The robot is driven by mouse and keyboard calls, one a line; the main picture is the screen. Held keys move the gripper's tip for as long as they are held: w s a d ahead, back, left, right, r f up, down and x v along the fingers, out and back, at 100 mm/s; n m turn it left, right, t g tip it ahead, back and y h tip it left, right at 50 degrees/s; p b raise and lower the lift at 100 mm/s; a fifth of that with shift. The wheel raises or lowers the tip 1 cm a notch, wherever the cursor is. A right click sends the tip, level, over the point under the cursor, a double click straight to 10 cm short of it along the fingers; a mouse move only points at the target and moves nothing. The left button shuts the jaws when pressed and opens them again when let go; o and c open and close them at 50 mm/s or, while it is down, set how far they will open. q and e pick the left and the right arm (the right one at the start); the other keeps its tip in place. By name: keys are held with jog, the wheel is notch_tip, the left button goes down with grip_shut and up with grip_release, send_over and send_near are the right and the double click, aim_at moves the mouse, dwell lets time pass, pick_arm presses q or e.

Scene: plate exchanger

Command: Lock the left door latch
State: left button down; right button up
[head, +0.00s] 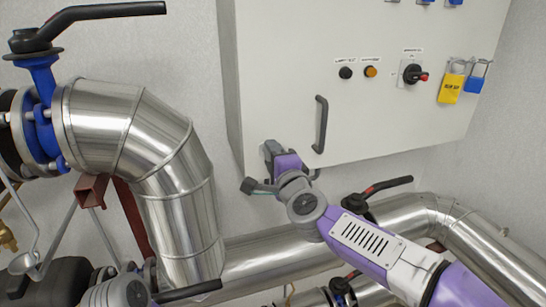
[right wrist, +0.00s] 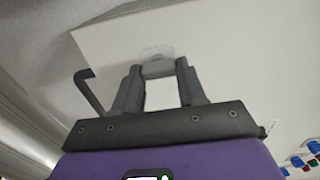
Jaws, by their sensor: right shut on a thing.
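The pale grey cabinet door (head: 290,60) fills the upper middle of the head view. My right gripper (head: 270,150) is at the door's lower left corner. My left gripper is not in view.
A dark bar handle (head: 320,125) stands out from the door just right of the gripper. Black and orange buttons, a rotary switch (head: 413,74) and yellow and blue padlocks (head: 451,86) are farther right. Large steel pipes (head: 140,130) with lever valves lie left and below.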

jog(key=o, duration=1.1)
jog(key=shift+c, duration=0.2)
jog(key=shift+s, duration=0.1)
jog(key=v, duration=0.7)
jog(key=shift+s+b, duration=0.15)
jog(key=shift+b, duration=0.2)
jog(key=w+d+f+n+g+h, duration=0.1)
jog(key=d+f+n+g, duration=0.2)
jog(key=f, duration=1.6)
jog(key=d+f+n+g+h, duration=0.1)
jog(key=f+n+g, duration=0.3)
jog(key=f, duration=1.5)
jog(key=s+d+f+n+g, duration=0.1)
jog(key=s+f+g, duration=0.2)
jog(key=s+f, duration=0.35)
jog(key=s+d+f+n+g, duration=0.1)
jog(key=s+d+f+g, duration=0.15)
jog(key=f, duration=0.65)
jog(key=s+f+n+g, duration=0.1)
jog(key=s+f, duration=0.3)
jog(key=s, duration=0.4)
jog(key=s+f+n+g, duration=0.2)
jog(key=s+f, duration=0.3)
jog(key=s, duration=0.3)
jog(key=shift+a+f+g+y, duration=0.15)
jog(key=shift+a+g+y, duration=0.15)
jog(key=shift+g, duration=0.35)
